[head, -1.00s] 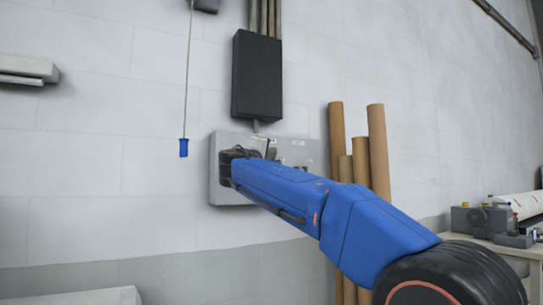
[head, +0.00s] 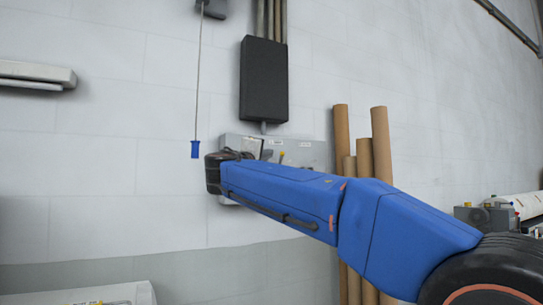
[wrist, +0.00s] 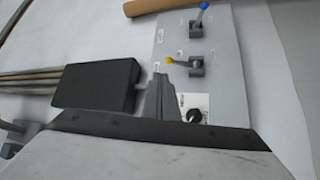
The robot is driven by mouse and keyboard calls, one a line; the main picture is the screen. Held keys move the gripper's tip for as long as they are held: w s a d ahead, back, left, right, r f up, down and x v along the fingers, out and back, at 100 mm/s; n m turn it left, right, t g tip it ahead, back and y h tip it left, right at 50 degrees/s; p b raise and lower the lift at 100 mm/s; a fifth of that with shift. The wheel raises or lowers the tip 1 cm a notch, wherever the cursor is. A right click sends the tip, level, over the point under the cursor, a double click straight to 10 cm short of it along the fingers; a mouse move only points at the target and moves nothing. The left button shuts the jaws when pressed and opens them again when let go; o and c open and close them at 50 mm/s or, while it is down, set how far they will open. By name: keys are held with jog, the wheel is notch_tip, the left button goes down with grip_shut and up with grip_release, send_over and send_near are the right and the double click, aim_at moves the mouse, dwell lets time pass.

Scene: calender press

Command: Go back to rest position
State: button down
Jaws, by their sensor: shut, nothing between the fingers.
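My gripper (wrist: 163,82) shows in the wrist view with its grey fingers together and nothing between them. It appears in front of the grey control panel (wrist: 226,62), apparently apart from it, though the gap is hard to judge. The panel carries a yellow-tipped lever (wrist: 180,64), a blue-tipped lever (wrist: 196,27) and a black knob (wrist: 194,115). In the head view my blue arm reaches leftward across the wall panel (head: 300,150) and covers its lower part. The fingers are hidden there.
A black box (head: 264,80) with pipes is above the panel. Cardboard tubes (head: 381,145) stand to its right, behind my arm. A blue pull handle (head: 195,149) hangs on a cord at left. A bench with equipment (head: 487,218) is at right.

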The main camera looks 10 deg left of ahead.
jog(key=shift+v, duration=1.45)
jog(key=s+d+f+m+g, duration=0.2)
jog(key=s+d+f+g, duration=0.15)
jog(key=d+f, duration=0.7)
jog(key=s+d+f+m+g, duration=0.1)
jog(key=s+d+f+g, duration=0.25)
jog(key=d+f, duration=0.65)
jog(key=s+d+f+m+g, duration=0.25)
jog(key=s+d+f, duration=0.2)
jog(key=d, duration=1.05)
jog(key=s+d+f+m+g+y, duration=0.15)
jog(key=s+d+f, duration=0.25)
jog(key=s+f, duration=0.45)
jog(key=s+d+f+m+g+y, duration=0.1)
jog(key=s+d+f+g, duration=0.25)
jog(key=s+f, duration=0.5)
jog(key=s+a+f+m+y, duration=0.1)
jog(key=s+f+m+y, duration=0.2)
jog(key=s+f, duration=1.1)
jog(key=shift+a+f+m+g, duration=0.25)
jog(key=shift+f+m+g, duration=0.15)
jog(key=shift+f, duration=0.2)
